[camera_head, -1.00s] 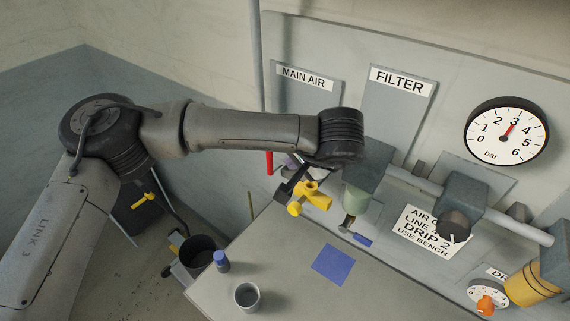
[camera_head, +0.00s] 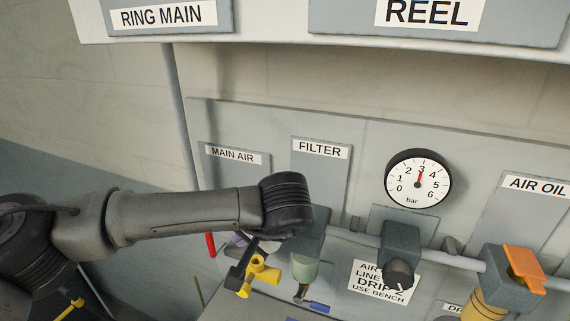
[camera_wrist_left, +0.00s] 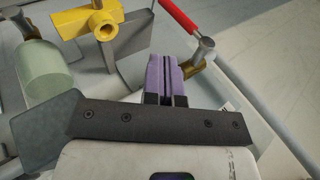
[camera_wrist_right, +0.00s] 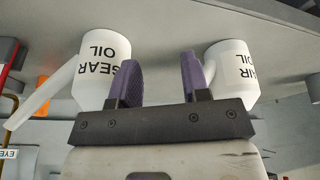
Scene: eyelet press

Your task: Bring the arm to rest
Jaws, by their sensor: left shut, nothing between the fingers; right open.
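My left arm reaches in from the left in the head view, in front of the wall panel. Its gripper (camera_head: 240,240) shows only in part there, beside a yellow fitting (camera_head: 262,272) and a red handle (camera_head: 210,245). In the left wrist view its purple fingers (camera_wrist_left: 166,75) are together with nothing between them. The yellow fitting (camera_wrist_left: 92,25) is beyond them to the left, and the red handle (camera_wrist_left: 180,15) beyond them to the right. My right gripper (camera_wrist_right: 158,80) shows only in its wrist view, its purple fingers apart and empty.
A GEAR OIL can (camera_wrist_right: 103,65) and a second white oil can (camera_wrist_right: 232,72) stand beyond the right fingers. The pressure gauge (camera_head: 418,178) points near 3. A greenish bowl (camera_head: 304,268), a dark knob (camera_head: 398,273) and an orange lever (camera_head: 525,268) line the panel.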

